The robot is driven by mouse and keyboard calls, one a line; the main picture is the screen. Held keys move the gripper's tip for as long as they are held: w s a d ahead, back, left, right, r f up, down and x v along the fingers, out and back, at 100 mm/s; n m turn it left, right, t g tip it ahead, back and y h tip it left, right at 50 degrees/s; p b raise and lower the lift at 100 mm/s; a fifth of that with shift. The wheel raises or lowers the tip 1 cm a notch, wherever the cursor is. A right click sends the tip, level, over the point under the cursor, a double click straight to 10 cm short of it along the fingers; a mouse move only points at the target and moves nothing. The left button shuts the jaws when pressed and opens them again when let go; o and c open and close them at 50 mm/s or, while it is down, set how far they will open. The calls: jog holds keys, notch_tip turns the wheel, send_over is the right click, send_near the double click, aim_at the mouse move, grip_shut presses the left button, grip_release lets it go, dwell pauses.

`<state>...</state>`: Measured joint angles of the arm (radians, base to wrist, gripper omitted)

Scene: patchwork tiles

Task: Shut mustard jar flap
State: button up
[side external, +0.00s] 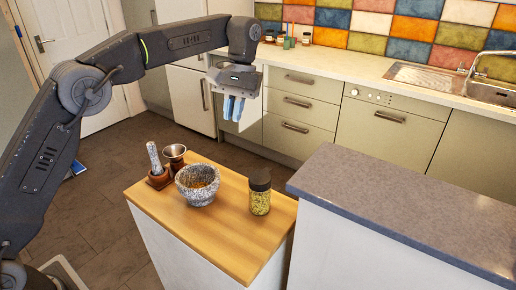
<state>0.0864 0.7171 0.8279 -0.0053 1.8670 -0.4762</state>
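A clear jar (260,199) with yellow-green grainy contents stands upright on the wooden worktop, near its right edge. Its dark lid (260,180) is on top. The lid is small and dark here, so I cannot make out a flap or whether one is raised. My gripper (234,109) hangs in the air well above and a little left of the jar, with its blue fingers pointing down. It touches nothing and holds nothing that I can see. The two fingers look close side by side; the gap between them is unclear.
A stone mortar (197,190) with brownish contents stands left of the jar. A pestle (154,158) and a metal cup (175,152) sit in wooden holders behind it. A higher grey counter (400,205) rises to the right. The wooden worktop's front (225,238) is clear.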

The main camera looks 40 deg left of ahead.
aim_at(268, 169)
jog(key=d+r+n+t, duration=0.1)
jog(key=d+n, duration=0.1)
jog(key=n, duration=0.2)
jog(key=d+n+t, duration=0.1)
jog(key=d+n, duration=0.2)
jog(key=n, duration=0.1)
jog(key=d+r+n+t, duration=0.1)
jog(key=d+n, duration=0.1)
jog(key=n, duration=0.2)
jog(key=shift+w+d+r+t, duration=0.15)
jog(key=shift+d+r+t, duration=0.15)
jog(key=shift+d, duration=0.1)
grip_shut()
jog(key=shift+n, duration=0.8)
jog(key=f, duration=0.9)
jog(key=w+f, duration=0.1)
jog(key=f, duration=0.3)
jog(key=shift+d+f, duration=0.4)
